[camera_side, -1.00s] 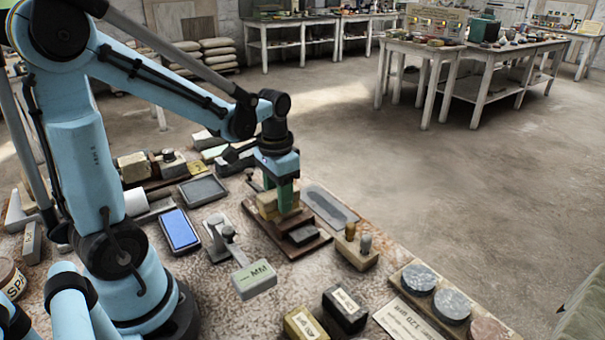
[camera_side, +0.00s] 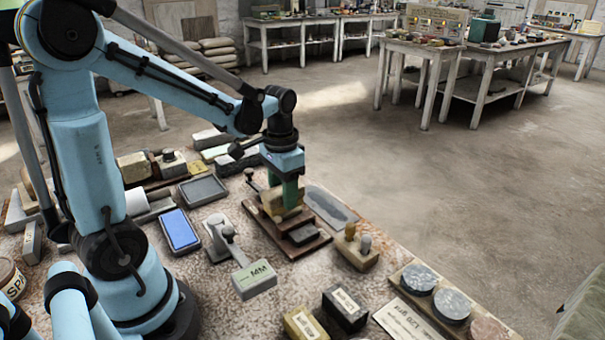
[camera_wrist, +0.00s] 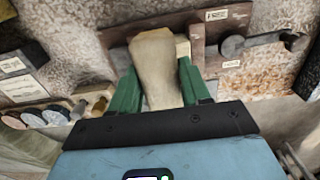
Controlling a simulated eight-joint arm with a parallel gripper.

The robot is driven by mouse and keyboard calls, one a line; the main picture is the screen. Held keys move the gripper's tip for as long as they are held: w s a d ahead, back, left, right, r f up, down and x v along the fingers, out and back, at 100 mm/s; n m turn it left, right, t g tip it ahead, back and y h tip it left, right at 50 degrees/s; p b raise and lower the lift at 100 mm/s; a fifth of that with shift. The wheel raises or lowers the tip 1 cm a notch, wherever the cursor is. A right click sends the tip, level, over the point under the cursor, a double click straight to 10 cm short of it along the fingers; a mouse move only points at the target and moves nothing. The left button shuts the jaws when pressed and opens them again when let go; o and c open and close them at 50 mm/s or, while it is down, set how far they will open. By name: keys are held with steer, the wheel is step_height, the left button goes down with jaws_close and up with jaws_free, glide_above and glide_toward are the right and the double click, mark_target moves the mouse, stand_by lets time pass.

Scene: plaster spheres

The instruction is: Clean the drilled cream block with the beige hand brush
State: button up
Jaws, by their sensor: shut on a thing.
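My gripper (camera_side: 291,194) has green fingers and stands low over a brown wooden board (camera_side: 262,226) in the side view. In the wrist view my gripper (camera_wrist: 159,92) is shut on the beige hand brush (camera_wrist: 156,62), which points away from the camera over the board (camera_wrist: 209,32). A small part of the cream block (camera_wrist: 183,47) shows just right of the brush there. In the side view the cream block (camera_side: 270,203) is partly hidden by the fingers and brush. I cannot see its drilled holes, nor tell whether the brush touches it.
A dark block (camera_side: 303,234) lies on the board's near end. A grey lever tool (camera_side: 228,236) and a labelled grey block (camera_side: 254,279) lie to the left and front. A wooden block with pegs (camera_side: 356,248) stands right. A grey oval plate (camera_side: 330,207) lies behind.

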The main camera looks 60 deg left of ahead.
steer(key=shift+f, duration=0.6)
steer(key=shift+w, duration=0.1)
steer(key=shift+w, duration=1)
steer(key=shift+s, duration=0.1)
steer(key=shift+s, duration=2.1)
steer(key=shift+w, duration=0.1)
steer(key=shift+w, duration=2.15)
